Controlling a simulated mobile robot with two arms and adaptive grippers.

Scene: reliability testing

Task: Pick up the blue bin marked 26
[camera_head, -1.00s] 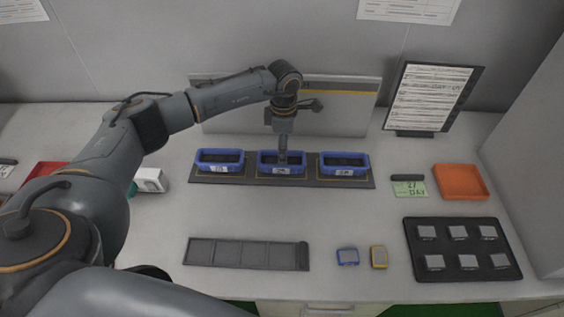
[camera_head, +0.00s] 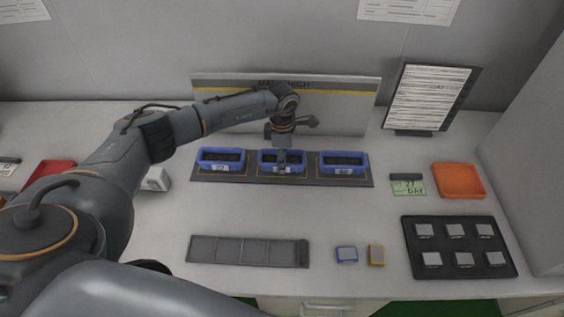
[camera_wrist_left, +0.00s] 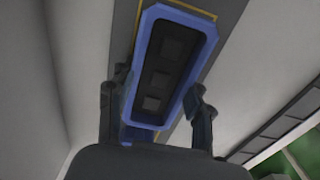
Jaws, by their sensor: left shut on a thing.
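Three blue bins stand in a row on a dark mat: the left bin (camera_head: 221,160), the middle bin (camera_head: 267,162) and the right bin (camera_head: 343,163). Their label numbers are too small to read surely. My left gripper (camera_head: 282,168) is at the front of the middle bin and hides its label. In the left wrist view, my left gripper (camera_wrist_left: 160,95) has a finger on each side of a blue bin (camera_wrist_left: 178,14) and is shut on it. Small grey squares lie in that bin's dark inside. I cannot tell whether it is raised. My right gripper is not in view.
A low panel (camera_head: 340,105) stands behind the bins. An orange tray (camera_head: 459,181), a black tray with grey pieces (camera_head: 458,247) and a document stand (camera_head: 430,97) are right. A grey slotted strip (camera_head: 248,251) and two small blocks (camera_head: 361,254) lie in front.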

